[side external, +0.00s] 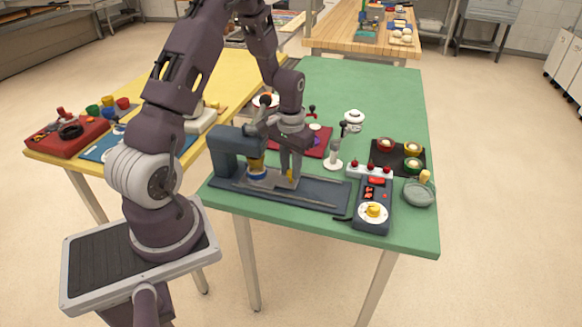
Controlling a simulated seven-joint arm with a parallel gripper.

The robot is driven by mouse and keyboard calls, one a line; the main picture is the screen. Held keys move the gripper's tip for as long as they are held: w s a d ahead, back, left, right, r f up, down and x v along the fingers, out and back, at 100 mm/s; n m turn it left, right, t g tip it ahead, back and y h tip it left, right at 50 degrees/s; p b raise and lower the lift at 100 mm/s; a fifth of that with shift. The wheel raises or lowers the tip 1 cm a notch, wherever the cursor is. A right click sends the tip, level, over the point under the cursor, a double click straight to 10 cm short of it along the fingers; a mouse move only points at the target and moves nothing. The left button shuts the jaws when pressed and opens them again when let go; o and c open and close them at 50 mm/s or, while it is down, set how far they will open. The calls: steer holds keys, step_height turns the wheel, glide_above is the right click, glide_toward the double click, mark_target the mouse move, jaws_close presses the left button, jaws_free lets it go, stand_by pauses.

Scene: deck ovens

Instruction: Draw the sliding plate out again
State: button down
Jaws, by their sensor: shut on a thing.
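A dark blue press-like fixture (226,154) stands on a long flat base (325,193) at the front left of the green table. The sliding plate (266,182), small and light blue-grey, sits on the base at the fixture's end. A yellow part (256,165) is above the plate, beneath the fixture's overhang. My gripper (291,177) reaches down just right of it and is shut on a small yellow grip at the plate's right side. My fingers hide part of the grip.
The base is clear to the right of my gripper. A control box (374,205) with a yellow dial stands beyond its right end.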

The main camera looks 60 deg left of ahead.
steer(key=shift+w, duration=0.1)
steer(key=w+d, duration=1)
steer(key=shift+w+d+r, duration=0.1)
steer(key=shift+d, duration=0.05)
steer(key=c, duration=1.4)
jaws_free()
steer(key=shift+d, duration=0.1)
steer(key=shift+o, duration=1)
